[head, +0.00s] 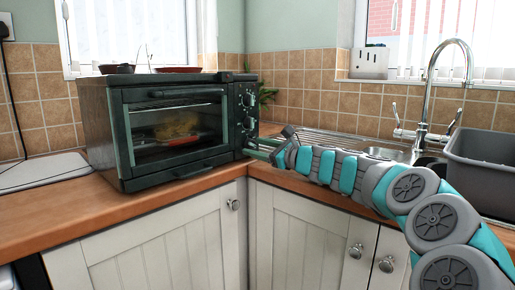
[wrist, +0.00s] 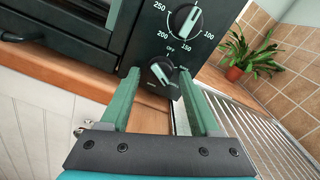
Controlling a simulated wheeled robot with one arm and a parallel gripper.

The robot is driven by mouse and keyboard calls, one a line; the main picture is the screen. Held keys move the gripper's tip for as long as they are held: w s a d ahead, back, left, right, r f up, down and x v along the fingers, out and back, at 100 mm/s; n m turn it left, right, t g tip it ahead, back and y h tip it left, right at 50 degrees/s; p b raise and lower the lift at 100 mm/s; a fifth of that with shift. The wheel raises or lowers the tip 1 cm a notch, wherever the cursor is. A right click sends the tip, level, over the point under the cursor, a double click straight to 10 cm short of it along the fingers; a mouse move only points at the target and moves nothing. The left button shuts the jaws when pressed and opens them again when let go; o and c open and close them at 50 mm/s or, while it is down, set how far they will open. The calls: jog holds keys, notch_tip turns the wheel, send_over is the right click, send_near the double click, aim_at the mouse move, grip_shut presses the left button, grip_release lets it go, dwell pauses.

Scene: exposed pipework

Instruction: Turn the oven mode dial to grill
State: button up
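The dark toaster oven (head: 168,125) stands on the counter, with a column of dials on the right of its front. In the wrist view the lower dial (wrist: 162,74) is black with a pale pointer, tilted up to the left. "OFF" shows above it; its other markings are too small to read, so I cannot confirm "grill". My gripper (wrist: 158,82) is open, its green fingers on either side of this dial, with visible gaps. In the head view my gripper (head: 264,148) is at the oven's lower right front and hides the lowest part of the panel.
A temperature dial (wrist: 185,19) marked 100 to 250 sits just above. The oven's door handle (wrist: 14,36) is to the left. A potted plant (wrist: 247,56) and the ribbed metal drainer (wrist: 245,122) lie to the right. Two dishes (head: 178,69) rest on the oven top.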

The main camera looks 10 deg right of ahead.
jog(key=shift+o, duration=0.3)
jog(key=shift+s+d, duration=0.3)
jog(key=v, duration=0.7)
jog(key=shift+b, duration=0.35)
